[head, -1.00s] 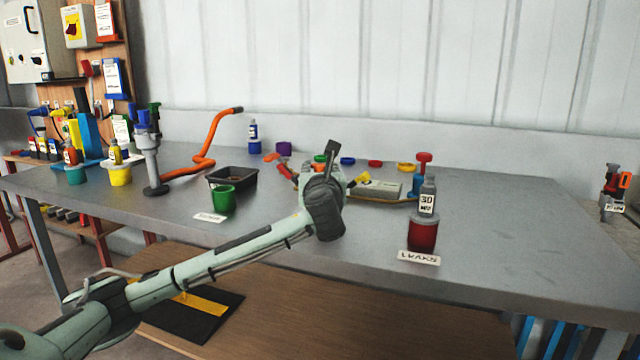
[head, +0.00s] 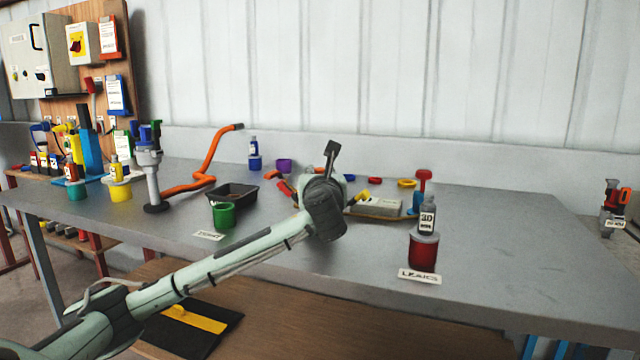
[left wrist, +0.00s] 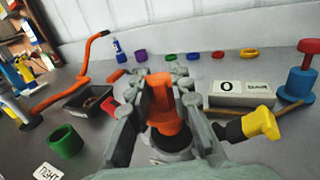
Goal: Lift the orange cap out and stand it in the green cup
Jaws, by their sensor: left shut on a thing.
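The orange cap (left wrist: 162,104) is upright between the fingers of my left gripper (left wrist: 157,95) in the left wrist view, and the fingers are shut on it. A grey round part with a dark opening (left wrist: 168,148) shows just below the cap; I cannot tell whether the cap is clear of it. In the head view, my left gripper (head: 325,205) is over the middle of the table, and its own wrist hides the cap. The green cup (head: 223,215) stands to its left, with its open top up; it also shows at the left of the left wrist view (left wrist: 66,142).
A black tray (head: 240,191) stands behind the green cup. A red cup with a grey bottle (head: 423,250) is to the right. A white block (head: 377,204) lies behind the gripper, with several coloured rings beyond. An orange bent handle (head: 205,168) is at the left.

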